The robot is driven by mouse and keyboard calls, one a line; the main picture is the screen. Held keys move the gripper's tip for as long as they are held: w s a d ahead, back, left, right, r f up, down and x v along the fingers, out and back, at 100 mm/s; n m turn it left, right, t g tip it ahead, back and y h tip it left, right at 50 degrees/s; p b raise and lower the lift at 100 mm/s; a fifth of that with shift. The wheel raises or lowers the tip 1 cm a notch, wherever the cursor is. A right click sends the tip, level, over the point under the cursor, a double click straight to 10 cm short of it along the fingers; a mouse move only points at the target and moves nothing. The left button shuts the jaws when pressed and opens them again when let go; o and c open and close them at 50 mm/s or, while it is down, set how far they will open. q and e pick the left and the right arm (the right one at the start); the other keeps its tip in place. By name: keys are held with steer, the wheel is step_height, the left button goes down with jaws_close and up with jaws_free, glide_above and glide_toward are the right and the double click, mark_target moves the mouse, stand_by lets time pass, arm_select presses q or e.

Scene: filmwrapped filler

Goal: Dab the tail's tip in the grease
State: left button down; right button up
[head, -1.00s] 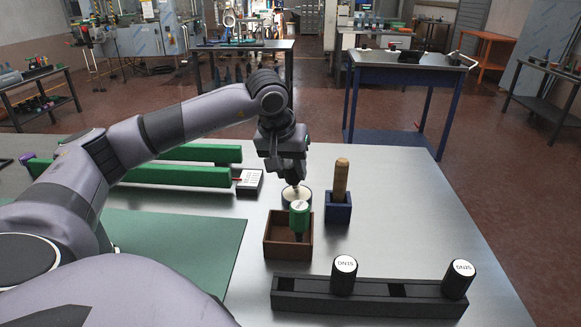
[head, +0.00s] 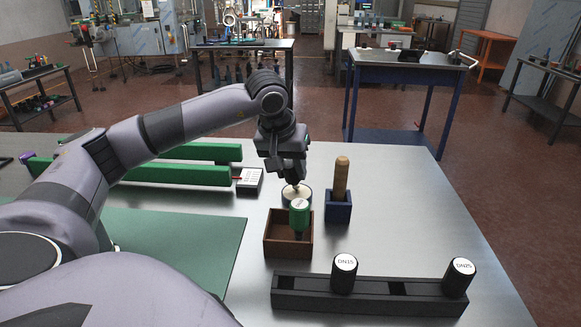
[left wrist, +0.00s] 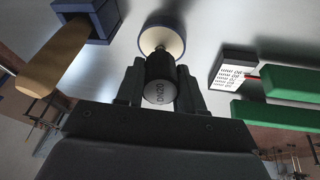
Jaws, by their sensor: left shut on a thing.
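My left gripper (head: 294,178) points down over a small round tin of cream-coloured grease (head: 290,203). In the left wrist view the gripper (left wrist: 160,75) is shut on a black cylindrical plug gauge (left wrist: 160,86) with a white end marked DN20. The gauge's thin tail (left wrist: 160,48) points at the pale grease in the tin (left wrist: 172,20). I cannot tell for certain whether the tip touches the grease. In the head view the fingers hide most of the held gauge. My right gripper is not in view.
A wooden box (head: 275,248) holding a green-topped tool (head: 299,212) stands in front of the tin. A blue block (head: 338,211) with a wooden handle (head: 341,178) is to the right. A black rack (head: 320,303) holds two DN15/DN25-type gauges. Green bars (head: 180,174) lie left.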

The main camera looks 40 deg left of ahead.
arm_select(q)
step_height(320, 180, up, 7)
steer(key=p, duration=0.6)
stand_by(0.4)
steer(key=shift+s, duration=0.15)
stand_by(0.7)
